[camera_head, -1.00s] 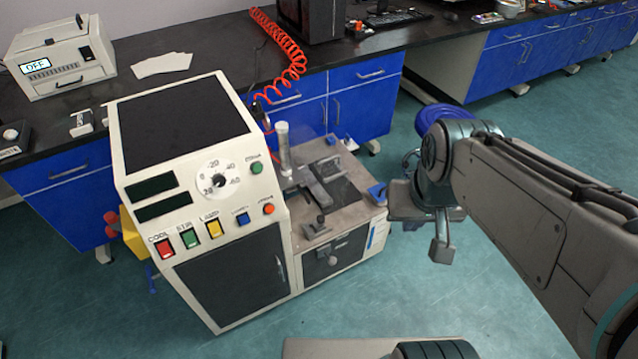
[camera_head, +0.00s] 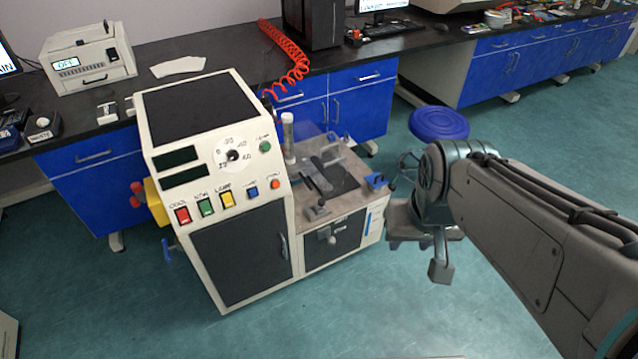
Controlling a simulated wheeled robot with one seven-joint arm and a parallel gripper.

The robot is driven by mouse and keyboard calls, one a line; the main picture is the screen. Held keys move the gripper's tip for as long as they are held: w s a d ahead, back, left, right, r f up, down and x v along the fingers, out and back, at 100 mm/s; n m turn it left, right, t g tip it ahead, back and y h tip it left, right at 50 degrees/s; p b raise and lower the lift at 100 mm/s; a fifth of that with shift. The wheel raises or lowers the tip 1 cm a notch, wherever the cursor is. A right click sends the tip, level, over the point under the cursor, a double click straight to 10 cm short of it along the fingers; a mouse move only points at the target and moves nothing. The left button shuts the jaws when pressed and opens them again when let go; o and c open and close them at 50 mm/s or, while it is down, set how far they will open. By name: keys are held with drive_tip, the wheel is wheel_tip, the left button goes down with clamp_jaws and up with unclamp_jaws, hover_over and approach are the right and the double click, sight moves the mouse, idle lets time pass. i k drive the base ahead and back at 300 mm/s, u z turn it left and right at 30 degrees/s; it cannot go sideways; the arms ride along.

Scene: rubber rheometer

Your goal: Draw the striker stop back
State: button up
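A white bench machine (camera_head: 290,225) stands left of centre, with a low deck (camera_head: 350,204) on its right side. On the deck are a grey bar-like part (camera_head: 318,180), a small dark-knobbed block (camera_head: 317,209) near the front edge, and a blue bracket with a dark handle (camera_head: 376,181) at the right end. I cannot tell for sure which of these is the striker stop. My gripper (camera_head: 420,257) is right of the deck, apart from the blue bracket in the picture. It holds nothing that I can see. Its finger gap is not clear.
A blue stool (camera_head: 439,123) stands behind my arm. A black-topped bench with blue drawers (camera_head: 357,95) runs along the back. A red coiled hose (camera_head: 290,55) hangs behind the machine. The floor (camera_head: 370,300) in front is clear.

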sight(320, 209)
drive_tip(key=u, duration=0.3)
drive_tip(key=i, duration=1.35)
drive_tip(key=z, duration=0.5)
